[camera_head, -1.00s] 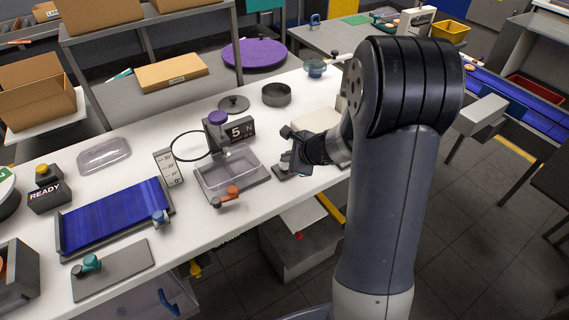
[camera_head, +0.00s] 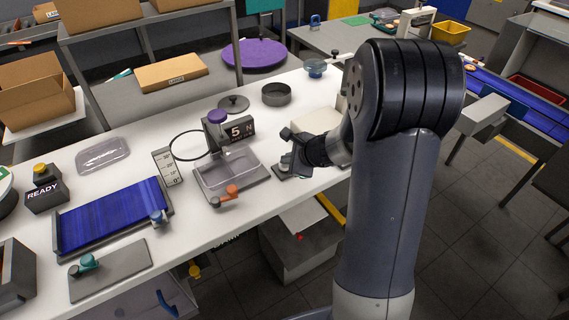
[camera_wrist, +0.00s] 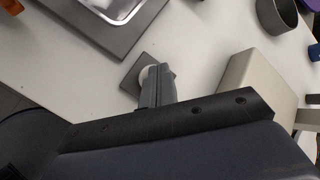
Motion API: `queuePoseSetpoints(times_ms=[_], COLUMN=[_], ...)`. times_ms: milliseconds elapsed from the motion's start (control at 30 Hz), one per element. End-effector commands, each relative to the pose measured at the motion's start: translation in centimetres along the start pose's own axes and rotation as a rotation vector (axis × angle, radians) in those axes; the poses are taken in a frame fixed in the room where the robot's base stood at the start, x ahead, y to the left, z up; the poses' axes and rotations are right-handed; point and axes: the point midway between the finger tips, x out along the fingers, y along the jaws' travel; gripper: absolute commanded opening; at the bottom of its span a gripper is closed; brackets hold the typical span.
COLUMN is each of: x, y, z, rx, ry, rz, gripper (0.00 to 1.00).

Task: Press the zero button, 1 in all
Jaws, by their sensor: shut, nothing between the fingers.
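A dark square pad (camera_wrist: 133,84) carries a pale round button (camera_wrist: 145,76), which I take to be the zero button. The fingers partly cover it in the wrist view. In the head view the pad (camera_head: 283,175) lies on the white table right of the force gauge (camera_head: 239,130), which reads "5 N". My gripper (camera_wrist: 160,74) is shut and empty, with its fingertips pointing down at the button. It also shows in the head view (camera_head: 288,162). I cannot tell whether the tips touch the button.
A pale block (camera_wrist: 262,80) is close on the right. A dark round dish (camera_head: 276,95) stands behind.

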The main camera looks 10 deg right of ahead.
Motion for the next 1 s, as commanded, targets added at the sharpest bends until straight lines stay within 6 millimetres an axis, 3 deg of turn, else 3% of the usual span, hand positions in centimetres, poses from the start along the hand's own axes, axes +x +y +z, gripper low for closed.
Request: queuePoseSetpoints(times_ms=[467,1000], x=[0.1,-1.3], y=[0.1,-0.9], z=[-0.1,0.9], rx=[0.0,0.001], ry=[0.001,0.001], rz=[0.002,0.001], gripper=[0.0,0.0])
